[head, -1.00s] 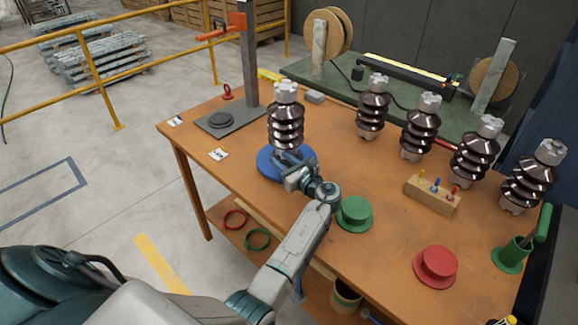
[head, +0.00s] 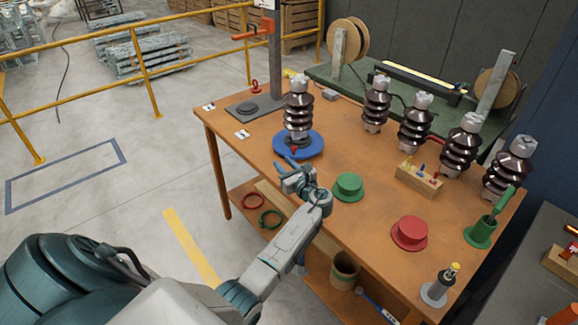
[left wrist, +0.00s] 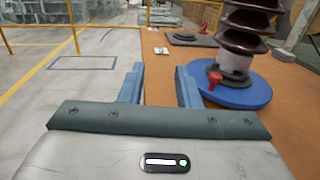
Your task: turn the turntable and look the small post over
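The small post (head: 298,108), a dark brown ribbed insulator with a light metal cap, stands upright on the blue round turntable (head: 313,149) at the table's left end. A red peg (left wrist: 214,79) stands on the turntable beside the post's foot in the left wrist view. There the turntable (left wrist: 245,97) and the post (left wrist: 240,50) are at the right, the post's top cut off. My left gripper (head: 283,167) is at the turntable's near edge. Its two blue fingers (left wrist: 161,88) are apart with nothing between them. My right gripper is not in view.
Several similar insulators, one of them here (head: 415,124), stand along the table's back. A green flanged piece (head: 348,187), a red one (head: 410,232) and a wooden block with coloured pegs (head: 419,180) lie nearer. A grey stand (head: 275,60) rises behind the turntable.

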